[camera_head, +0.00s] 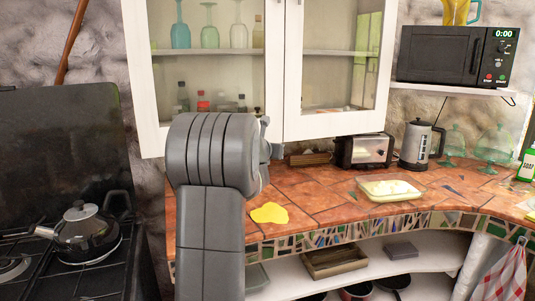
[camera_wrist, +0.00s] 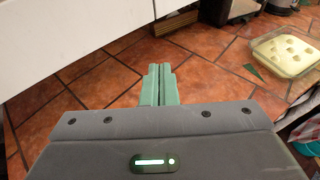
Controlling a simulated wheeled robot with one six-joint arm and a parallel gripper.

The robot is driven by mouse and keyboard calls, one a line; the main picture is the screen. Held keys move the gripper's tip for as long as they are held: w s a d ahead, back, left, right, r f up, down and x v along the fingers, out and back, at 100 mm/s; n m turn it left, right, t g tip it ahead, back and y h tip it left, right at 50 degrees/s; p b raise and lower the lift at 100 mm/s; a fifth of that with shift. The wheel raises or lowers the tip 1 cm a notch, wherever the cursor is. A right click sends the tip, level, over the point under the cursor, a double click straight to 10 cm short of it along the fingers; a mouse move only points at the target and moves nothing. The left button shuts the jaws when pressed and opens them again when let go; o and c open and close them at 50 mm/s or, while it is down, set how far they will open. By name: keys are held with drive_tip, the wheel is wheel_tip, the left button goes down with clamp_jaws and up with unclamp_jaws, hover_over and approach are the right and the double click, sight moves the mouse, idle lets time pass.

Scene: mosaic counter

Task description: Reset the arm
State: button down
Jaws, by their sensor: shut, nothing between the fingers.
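My gripper (camera_wrist: 160,84) shows in the wrist view with its two green fingers together and nothing between them. It is above the tiled counter (camera_wrist: 95,85), apart from anything on it. In the head view my grey arm rises in front of the counter and the white cabinet. The arm hides most of my gripper there.
A yellow flat piece (camera_head: 269,213) and a pale dish (camera_head: 390,190) lie on the counter. A toaster (camera_head: 364,151) and an electric kettle (camera_head: 416,145) stand behind. The white wall cabinet (camera_head: 293,127) hangs close above. A stove with a kettle (camera_head: 85,232) is left.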

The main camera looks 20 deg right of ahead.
drive_tip(key=shift+s+r, duration=0.25)
drive_tip(key=shift+s, duration=0.55)
